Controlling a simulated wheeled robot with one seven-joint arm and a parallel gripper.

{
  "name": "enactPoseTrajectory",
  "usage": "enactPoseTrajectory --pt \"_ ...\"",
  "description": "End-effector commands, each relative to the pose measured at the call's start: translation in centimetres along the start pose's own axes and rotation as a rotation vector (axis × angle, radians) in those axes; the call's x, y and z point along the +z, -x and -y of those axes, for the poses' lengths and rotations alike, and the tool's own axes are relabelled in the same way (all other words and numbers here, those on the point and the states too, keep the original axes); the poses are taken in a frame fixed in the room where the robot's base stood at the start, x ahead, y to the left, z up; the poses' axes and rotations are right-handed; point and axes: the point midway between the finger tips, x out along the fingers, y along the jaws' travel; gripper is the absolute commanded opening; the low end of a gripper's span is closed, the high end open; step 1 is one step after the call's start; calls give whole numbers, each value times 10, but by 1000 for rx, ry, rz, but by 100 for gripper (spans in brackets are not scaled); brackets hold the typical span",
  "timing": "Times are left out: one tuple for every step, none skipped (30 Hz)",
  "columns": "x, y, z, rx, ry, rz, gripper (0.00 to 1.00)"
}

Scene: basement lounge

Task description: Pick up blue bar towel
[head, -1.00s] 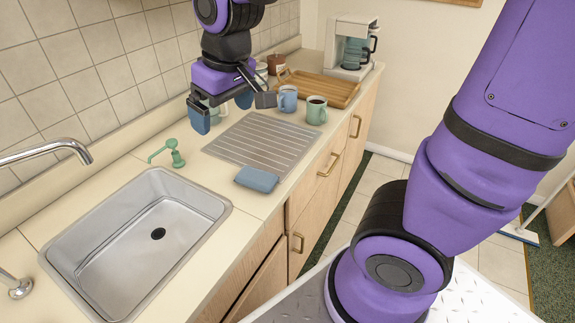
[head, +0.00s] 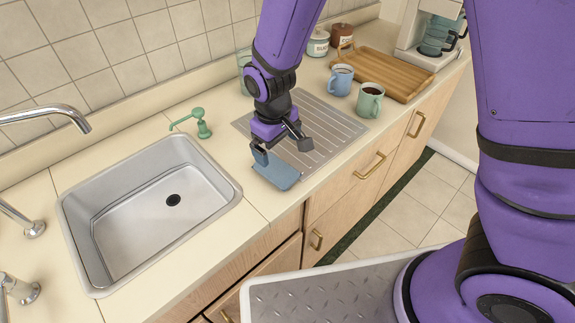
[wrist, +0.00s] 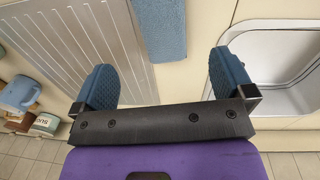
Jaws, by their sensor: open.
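The blue bar towel (head: 277,171) lies folded on the counter at the near left corner of the ribbed drainboard. In the wrist view the towel (wrist: 160,28) shows at the top, ahead of my fingers and between their lines. My gripper (head: 279,150) is open and empty, just above the towel in the head view. In the wrist view my gripper (wrist: 164,82) has its two blue finger pads wide apart. I cannot tell whether a finger touches the towel. Part of the towel is hidden behind the fingers in the head view.
The metal drainboard (head: 328,128) lies behind the towel, and the steel sink (head: 150,215) is to the left. A green soap dispenser (head: 201,124), a blue mug (head: 341,80), a green mug (head: 369,100) and a wooden tray (head: 400,75) stand around the drainboard.

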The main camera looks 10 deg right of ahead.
Motion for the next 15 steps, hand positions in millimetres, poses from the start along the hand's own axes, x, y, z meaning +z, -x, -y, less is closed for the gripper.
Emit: enactPoseTrajectory --pt "1 -8 0 0 0 4 100" --pt "1 -12 0 0 0 4 100" --pt "1 -18 0 0 0 5 100" --pt "1 -23 -1 0 -1 5 100" --pt "1 -27 -1 0 -1 4 100" --pt "1 -32 -1 0 -2 4 100" --pt "1 -36 0 0 -2 4 100" --pt "1 -39 0 0 -2 3 100" --pt "1 -42 0 0 -1 3 100" --pt "1 -44 0 0 -1 3 100" --pt "0 -46 0 0 -1 2 100" --pt "0 -47 0 0 0 2 100" --pt "0 -48 0 0 0 1 100" --pt "0 -49 0 0 0 1 100" --pt "0 -51 0 0 0 2 100"
